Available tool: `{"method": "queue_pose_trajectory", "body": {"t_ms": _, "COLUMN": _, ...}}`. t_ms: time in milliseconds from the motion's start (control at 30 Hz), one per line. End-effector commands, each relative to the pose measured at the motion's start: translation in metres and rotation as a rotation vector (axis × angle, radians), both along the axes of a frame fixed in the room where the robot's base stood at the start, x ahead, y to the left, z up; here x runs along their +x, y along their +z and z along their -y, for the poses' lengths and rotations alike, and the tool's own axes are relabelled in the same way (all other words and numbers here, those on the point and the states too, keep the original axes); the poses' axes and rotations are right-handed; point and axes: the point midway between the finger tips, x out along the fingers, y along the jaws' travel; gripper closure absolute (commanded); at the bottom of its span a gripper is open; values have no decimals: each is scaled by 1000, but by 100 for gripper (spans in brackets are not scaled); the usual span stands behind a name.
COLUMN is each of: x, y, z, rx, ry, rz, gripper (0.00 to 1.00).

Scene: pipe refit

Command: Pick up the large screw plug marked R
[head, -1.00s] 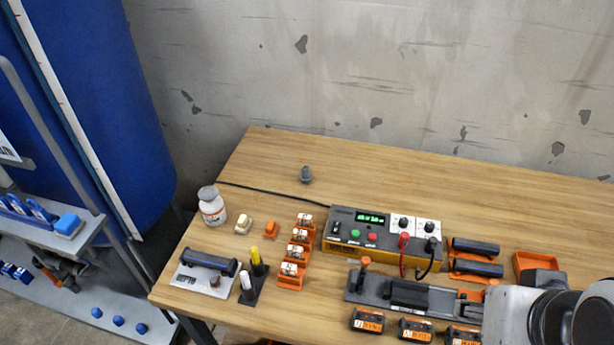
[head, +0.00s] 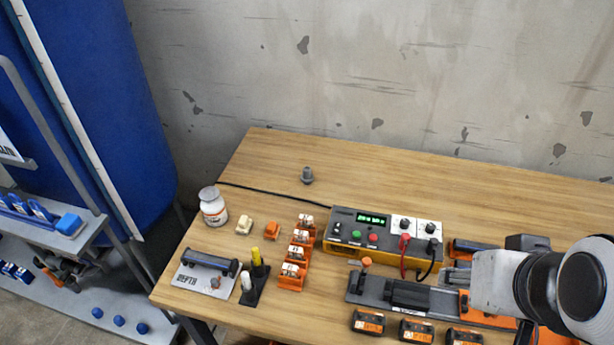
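I cannot make out a mark R on anything here, so I cannot tell which thing is the large screw plug. A small grey plug-like piece (head: 307,175) stands alone near the back of the table. Several small pieces with white tops sit in a row of orange holders (head: 291,276); their marks are too small to read. My gripper (head: 452,277) is low over the right part of the table, beside the grey fixture (head: 438,302). Its fingers are small and partly hidden, so I cannot tell whether it is open or shut.
An instrument box (head: 345,246) with a lit display and red and black leads stands mid-table. A white bottle (head: 212,206), a grey stand (head: 205,274) and a marker holder (head: 257,290) are at left. Several black-orange blocks (head: 417,331) line the front. The table's back is mostly clear.

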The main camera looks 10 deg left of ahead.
Motion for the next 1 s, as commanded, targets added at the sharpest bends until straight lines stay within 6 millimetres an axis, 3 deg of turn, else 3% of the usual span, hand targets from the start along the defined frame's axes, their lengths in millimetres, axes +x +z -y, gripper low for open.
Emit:
{"method": "queue_pose_trajectory", "body": {"t_ms": 533, "x": 118, "y": 14, "z": -74, "rx": 115, "ry": 99, "rz": 131, "gripper": 63}}
{"method": "queue_pose_trajectory", "body": {"t_ms": 1000, "x": 208, "y": 3, "z": -142, "rx": 186, "ry": 126, "rz": 236, "gripper": 63}}
